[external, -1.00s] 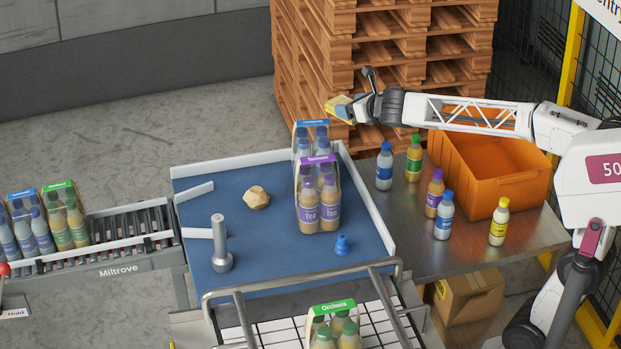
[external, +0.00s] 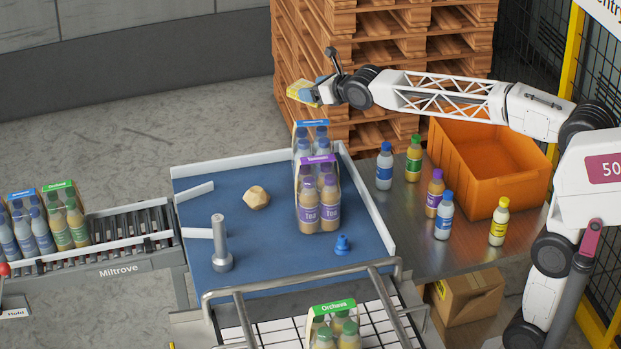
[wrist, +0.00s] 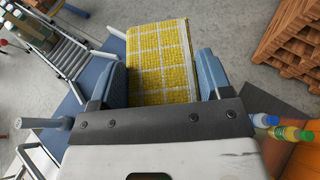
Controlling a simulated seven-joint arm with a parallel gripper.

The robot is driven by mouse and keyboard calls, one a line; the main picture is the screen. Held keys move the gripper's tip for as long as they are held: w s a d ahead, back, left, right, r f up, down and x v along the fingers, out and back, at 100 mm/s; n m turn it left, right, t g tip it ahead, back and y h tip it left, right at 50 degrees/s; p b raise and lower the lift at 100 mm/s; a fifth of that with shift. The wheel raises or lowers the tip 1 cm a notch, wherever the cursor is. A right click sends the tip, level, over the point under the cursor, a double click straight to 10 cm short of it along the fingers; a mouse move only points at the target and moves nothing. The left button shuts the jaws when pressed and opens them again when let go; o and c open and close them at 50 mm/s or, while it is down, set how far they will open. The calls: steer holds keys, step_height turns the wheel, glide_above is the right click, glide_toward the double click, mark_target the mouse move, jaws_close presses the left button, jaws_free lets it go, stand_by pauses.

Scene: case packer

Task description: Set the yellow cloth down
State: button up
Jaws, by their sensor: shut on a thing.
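The yellow cloth (external: 301,91) is folded and has a white grid pattern. My gripper (external: 314,93) is shut on it and holds it in the air, in front of the wooden pallets in the external view. In the wrist view the yellow cloth (wrist: 160,60) sits between the two blue fingers of my gripper (wrist: 162,80). The blue table (external: 190,263) lies below and shows at the edges of the wrist view. The cloth hides what is straight beneath it in the wrist view.
On the blue table stand bottle packs (external: 318,205), a crumpled tan lump (external: 256,198), a grey post (external: 221,245) and a blue cap (external: 342,245). Loose bottles (external: 443,215) and an orange crate (external: 500,190) stand to the right. The table's left half has free room.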

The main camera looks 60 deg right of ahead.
steer(key=w+a+f+n+y, duration=0.1)
steer(key=w+a+f, duration=0.2)
steer(key=w+a, duration=0.5)
steer(key=n+y, duration=0.5)
steer(key=y, duration=0.1)
glide_above(290, 262)
step_height(290, 262, down, 16)
steer(key=shift+g, duration=0.4)
steer(key=shift+r, duration=0.1)
steer(key=shift+f, duration=0.2)
steer(key=shift+f, duration=2.95)
steer(key=shift+f, duration=1.85)
